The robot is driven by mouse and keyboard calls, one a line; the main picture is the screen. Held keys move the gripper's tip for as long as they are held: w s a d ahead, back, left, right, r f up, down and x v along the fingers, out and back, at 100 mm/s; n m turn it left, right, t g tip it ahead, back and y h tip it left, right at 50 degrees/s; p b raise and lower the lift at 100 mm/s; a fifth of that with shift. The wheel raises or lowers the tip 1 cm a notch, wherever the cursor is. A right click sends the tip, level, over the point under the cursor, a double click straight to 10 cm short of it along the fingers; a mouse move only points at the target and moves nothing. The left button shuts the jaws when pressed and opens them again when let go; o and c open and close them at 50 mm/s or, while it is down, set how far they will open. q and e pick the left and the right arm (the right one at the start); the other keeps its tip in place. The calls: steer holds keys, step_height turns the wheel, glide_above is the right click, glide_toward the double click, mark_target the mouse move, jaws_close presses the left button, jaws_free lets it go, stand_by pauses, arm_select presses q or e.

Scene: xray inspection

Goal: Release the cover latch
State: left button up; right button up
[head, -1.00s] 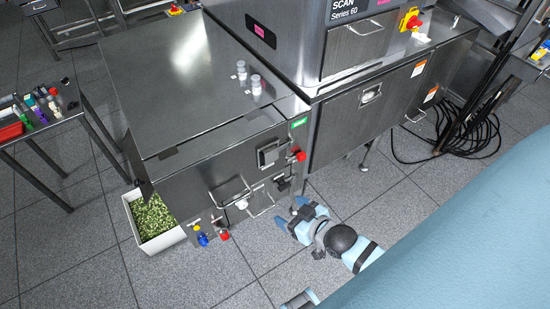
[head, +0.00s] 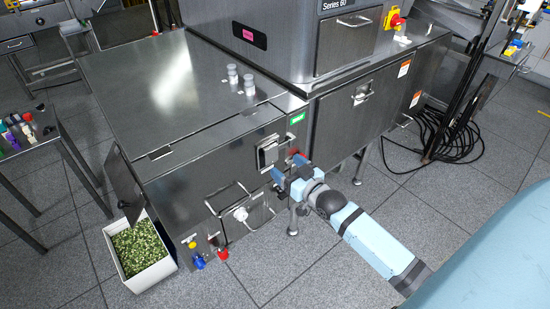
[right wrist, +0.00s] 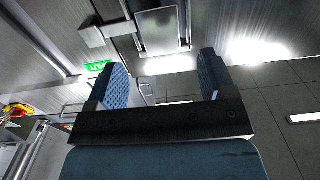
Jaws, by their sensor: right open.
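A metal latch (head: 268,153) is on the upper right of the cabinet front (head: 190,200), below a green label (head: 297,118). A red knob (head: 297,157) is just right of it. My right gripper (head: 283,175) is open and empty, just below the latch and knob, close to the cabinet front. In the right wrist view, its two blue fingertips (right wrist: 162,76) stand apart, with a metal plate (right wrist: 160,30) beyond them. No contact can be made out. The gripper partly hides the hardware below the latch. My left gripper is not in view.
A wire handle (head: 230,198) and blue (head: 197,260) and red (head: 222,253) valve knobs are on the lower front. A white bin (head: 150,278) of green pieces stands on the floor at left. Two small containers (head: 240,80) sit on top. Black cables (head: 450,140) lie at right.

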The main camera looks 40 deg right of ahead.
mark_target(272, 155)
steer(key=w, duration=0.4)
steer(key=shift+w+a, duration=0.25)
steer(key=shift+w, duration=0.05)
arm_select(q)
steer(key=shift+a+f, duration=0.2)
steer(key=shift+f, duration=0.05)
arm_select(e)
steer(key=shift+w, duration=0.6)
